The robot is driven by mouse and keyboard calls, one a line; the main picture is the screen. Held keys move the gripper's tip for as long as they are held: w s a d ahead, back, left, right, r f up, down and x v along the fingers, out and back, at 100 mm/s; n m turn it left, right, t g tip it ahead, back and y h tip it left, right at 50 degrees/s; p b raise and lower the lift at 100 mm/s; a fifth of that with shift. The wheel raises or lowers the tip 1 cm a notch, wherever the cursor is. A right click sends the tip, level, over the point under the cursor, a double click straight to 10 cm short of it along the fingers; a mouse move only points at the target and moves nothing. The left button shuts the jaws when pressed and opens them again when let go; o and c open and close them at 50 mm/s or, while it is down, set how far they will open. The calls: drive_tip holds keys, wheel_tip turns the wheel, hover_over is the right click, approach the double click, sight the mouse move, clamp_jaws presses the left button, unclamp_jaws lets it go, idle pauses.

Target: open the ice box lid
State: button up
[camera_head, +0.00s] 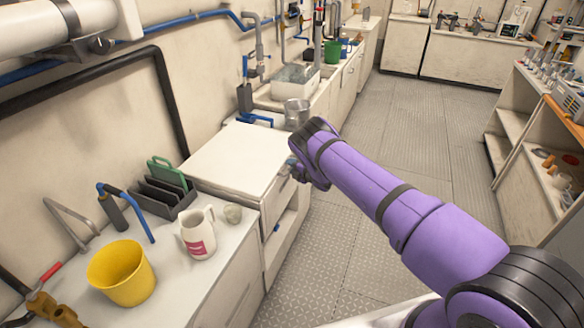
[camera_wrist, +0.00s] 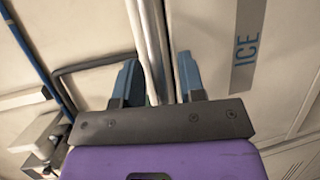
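The ice box shows in the head view as a white cabinet with a flat lid (camera_head: 235,155), which lies closed. In the wrist view a grey label reading ICE (camera_wrist: 247,45) is on the pale panel to the right. My gripper (camera_wrist: 158,82) has two blue fingers standing apart. A pale upright bar or edge (camera_wrist: 150,40) runs between them, nearer the right finger; I cannot tell whether it touches. In the head view my gripper (camera_head: 298,172) is at the box's front right edge, partly hidden by my purple arm.
Left of the box, the counter holds a yellow bucket (camera_head: 121,273), a white jug (camera_head: 198,232) and a dark rack (camera_head: 160,195). A metal cup (camera_head: 297,112) stands behind the box near the sink (camera_head: 292,82). Open grey floor (camera_head: 400,140) lies to the right.

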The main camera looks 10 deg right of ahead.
clamp_jaws()
drive_tip(key=shift+r, duration=0.1)
